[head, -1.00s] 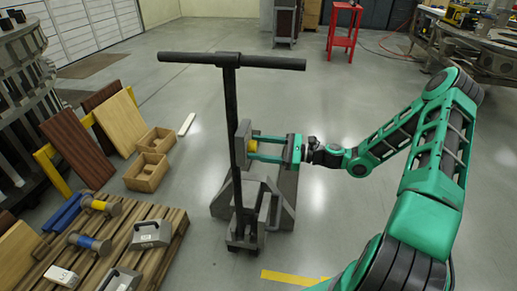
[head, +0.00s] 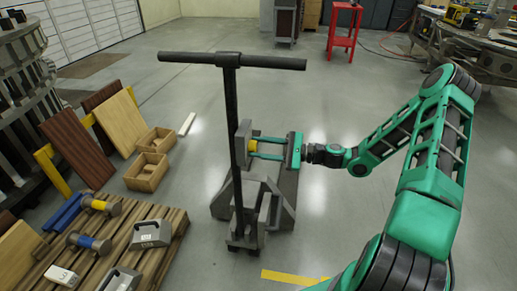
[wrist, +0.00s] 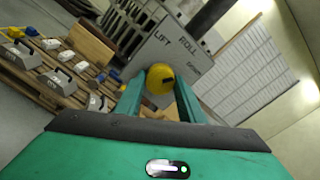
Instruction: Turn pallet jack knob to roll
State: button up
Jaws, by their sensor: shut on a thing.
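The pallet jack (head: 233,110) stands upright with a black T-handle and a grey base. A grey control box on its column carries the yellow knob (head: 253,145). In the wrist view the knob (wrist: 160,78) sits on a grey plate (wrist: 190,45) lettered LIFT, ROLL and a third word too small to read surely. My gripper (head: 257,147) reaches in from the right, its two green fingers shut on the sides of the knob. In the wrist view the gripper (wrist: 159,88) appears tilted against the lettering. A small dark mark shows on the knob; its exact setting is unclear.
A wooden pallet (head: 165,215) with mallets and grey weights lies at left. Wooden boxes (head: 147,172) and leaning boards (head: 78,145) are behind it. A red stand (head: 342,40) is at the back. Floor right of the jack is mostly clear.

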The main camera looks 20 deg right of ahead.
jog(key=n, duration=0.5)
jog(key=shift+n, duration=0.3)
dwell(0.4)
jog(key=o, duration=1)
jog(key=shift+o, duration=0.2)
jog(key=v, duration=1)
jog(key=shift+s+d, duration=0.15)
jog(key=shift+d, duration=0.2)
